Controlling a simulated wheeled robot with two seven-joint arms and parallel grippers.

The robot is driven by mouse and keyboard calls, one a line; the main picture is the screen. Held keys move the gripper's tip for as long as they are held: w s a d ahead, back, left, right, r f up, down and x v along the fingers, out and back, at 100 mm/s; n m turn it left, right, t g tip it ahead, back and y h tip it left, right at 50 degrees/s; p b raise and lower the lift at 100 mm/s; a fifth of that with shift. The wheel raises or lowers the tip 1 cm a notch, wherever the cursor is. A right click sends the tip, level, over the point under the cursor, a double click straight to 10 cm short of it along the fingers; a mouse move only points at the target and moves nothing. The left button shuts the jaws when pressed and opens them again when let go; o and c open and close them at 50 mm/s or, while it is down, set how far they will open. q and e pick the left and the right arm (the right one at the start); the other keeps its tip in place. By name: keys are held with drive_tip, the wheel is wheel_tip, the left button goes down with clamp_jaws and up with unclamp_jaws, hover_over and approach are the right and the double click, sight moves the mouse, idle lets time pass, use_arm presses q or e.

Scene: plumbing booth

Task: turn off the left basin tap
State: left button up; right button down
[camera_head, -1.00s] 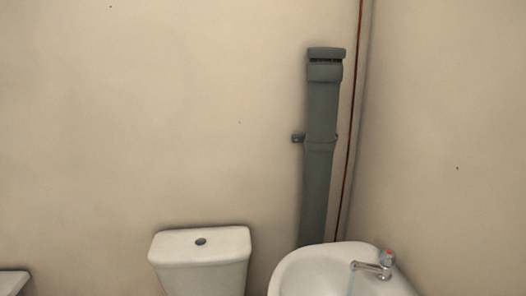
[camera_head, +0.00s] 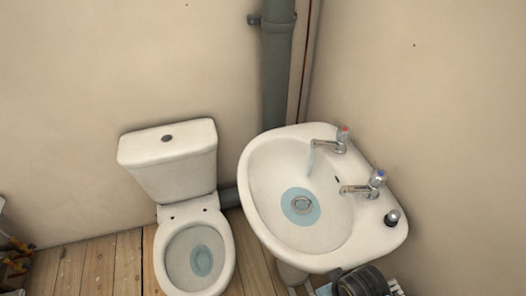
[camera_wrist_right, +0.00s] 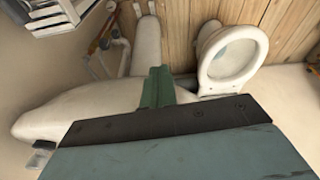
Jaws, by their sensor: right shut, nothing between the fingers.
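The white basin (camera_head: 262,222) is at the right of the head view, with two chrome taps on its rim. The far tap (camera_head: 341,140) has a red-marked top, and a thin stream of water (camera_head: 311,157) falls from its spout. The near tap (camera_head: 370,186) has a blue-marked top; I see no stream from it. Bluish water lies around the drain (camera_head: 302,205). My right gripper (camera_wrist_right: 157,88) shows in the right wrist view as green fingers, shut and empty. I cannot place it against the taps there. My left gripper is not in view.
A white toilet (camera_head: 168,160) stands left of the basin, with its bowl open. A grey pipe (camera_head: 277,75) runs down the wall behind. A dark round plug-like item (camera_head: 393,217) sits on the basin rim. Wooden floor (camera_head: 95,265) is bare left of the toilet.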

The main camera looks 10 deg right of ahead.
wheel_tip(320, 180, up, 7)
drive_tip(key=w, duration=0.2)
drive_tip(key=w+d+r+n+t+h, duration=0.1)
drive_tip(key=w+r+n+t, duration=0.6)
drive_tip(key=w, duration=0.4)
drive_tip(key=w+d+r+n+t+h, duration=0.1)
drive_tip(key=w+r+n+t, duration=0.45)
drive_tip(key=w+n, duration=0.4)
drive_tip(key=w+a+r+n+t+y, duration=0.3)
drive_tip(key=w+a+r+n+y, duration=0.35)
drive_tip(key=n, duration=0.55)
drive_tip(key=m+g+h, duration=0.7)
drive_tip(key=m+g, duration=0.6)
drive_tip(key=m, duration=2.3)
approach(344, 134)
drive_tip(key=w+d, duration=0.1)
drive_tip(key=d, duration=0.1)
wheel_tip(344, 134, down, 7)
drive_tip(key=b, duration=0.4)
drive_tip(key=shift+w+d, duration=0.2)
drive_tip(key=shift+d, duration=0.15)
